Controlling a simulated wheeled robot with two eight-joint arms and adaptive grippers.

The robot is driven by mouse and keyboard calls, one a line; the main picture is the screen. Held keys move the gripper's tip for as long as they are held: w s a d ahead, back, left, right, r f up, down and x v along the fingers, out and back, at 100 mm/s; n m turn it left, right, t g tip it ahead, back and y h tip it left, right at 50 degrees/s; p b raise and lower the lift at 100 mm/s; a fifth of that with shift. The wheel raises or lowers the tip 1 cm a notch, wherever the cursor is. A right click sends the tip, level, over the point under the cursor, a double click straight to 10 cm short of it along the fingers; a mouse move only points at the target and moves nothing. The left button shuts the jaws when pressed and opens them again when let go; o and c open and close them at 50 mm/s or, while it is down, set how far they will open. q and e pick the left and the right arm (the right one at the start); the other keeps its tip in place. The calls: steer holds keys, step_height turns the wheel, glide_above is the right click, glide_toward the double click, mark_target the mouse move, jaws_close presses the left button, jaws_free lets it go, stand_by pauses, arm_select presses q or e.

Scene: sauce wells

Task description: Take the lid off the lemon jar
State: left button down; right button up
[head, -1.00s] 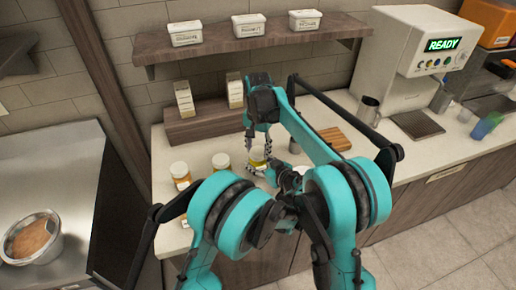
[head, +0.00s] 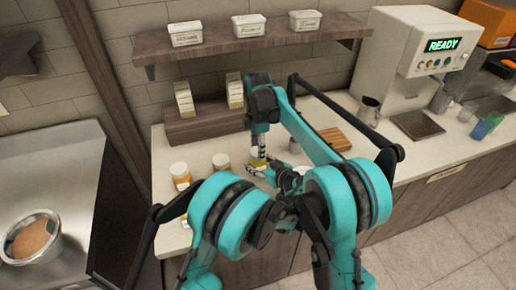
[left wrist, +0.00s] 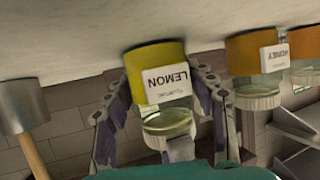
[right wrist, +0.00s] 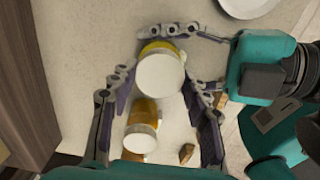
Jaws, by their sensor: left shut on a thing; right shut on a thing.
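The lemon jar (head: 257,161) has a yellow body and stands on the counter below my arms. In the left wrist view the lemon jar (left wrist: 150,60) appears upside down, its LEMON label readable. My left gripper (head: 268,174) is shut on the jar's body from the side, one finger on each side. My right gripper (head: 260,147) comes down from above and is shut on the round white lid (right wrist: 160,75). The lid is at the jar's mouth; I cannot tell whether it is loose.
Other jars stand to the left, among them a honey jar (left wrist: 255,52) and an orange jar (head: 180,172). A wooden stand (head: 205,122) is behind.

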steer(key=shift+n, duration=1)
steer(key=shift+r, duration=0.2)
steer(key=shift+r, duration=0.9)
steer(key=shift+r, duration=2.05)
arm_select(q)
steer(key=shift+c, duration=2.3)
jaws_free()
